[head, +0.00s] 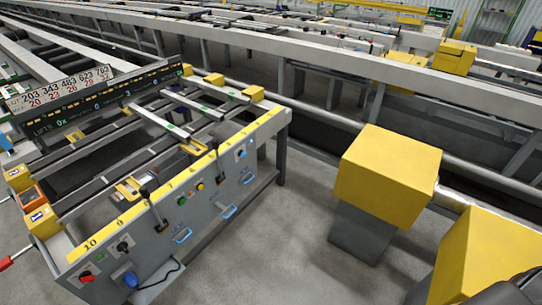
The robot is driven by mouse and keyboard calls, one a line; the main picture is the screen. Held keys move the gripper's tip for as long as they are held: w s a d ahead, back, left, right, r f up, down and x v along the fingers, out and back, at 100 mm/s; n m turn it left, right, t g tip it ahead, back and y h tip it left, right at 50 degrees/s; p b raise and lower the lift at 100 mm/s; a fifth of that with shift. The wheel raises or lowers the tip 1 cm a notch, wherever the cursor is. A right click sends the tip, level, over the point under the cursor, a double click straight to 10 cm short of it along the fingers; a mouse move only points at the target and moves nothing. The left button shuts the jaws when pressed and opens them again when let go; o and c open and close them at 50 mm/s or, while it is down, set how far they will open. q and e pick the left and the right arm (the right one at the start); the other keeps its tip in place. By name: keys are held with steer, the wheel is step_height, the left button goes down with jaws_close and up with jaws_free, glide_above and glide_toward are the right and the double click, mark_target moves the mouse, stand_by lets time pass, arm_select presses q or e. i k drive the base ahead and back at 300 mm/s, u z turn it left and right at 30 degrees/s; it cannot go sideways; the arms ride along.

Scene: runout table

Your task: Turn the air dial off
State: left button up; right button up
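A grey runout table (215,195) with a yellow numbered strip along its top edge stands at the left and centre. Its front panel carries several controls: a red knob (86,277), a black knob (123,246), a blue round part (130,280), a yellow button (200,187) and a small dark and blue control (241,153) toward the far end. The labels are too small to read, so I cannot tell which is the air dial or how it is set. Neither of my grippers is visible.
Blue handles (183,236) stick out along the panel. A black lever (155,210) rises at the edge. Yellow boxes (390,175) stand to the right, with grey floor (275,245) free between. A red-handled bar (6,263) is at the left edge.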

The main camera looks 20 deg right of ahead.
mark_target(242, 154)
steer(key=z, duration=1.1)
steer(key=i, duration=1)
steer(key=u, duration=2.85)
steer(key=k, duration=0.1)
steer(key=z, duration=3)
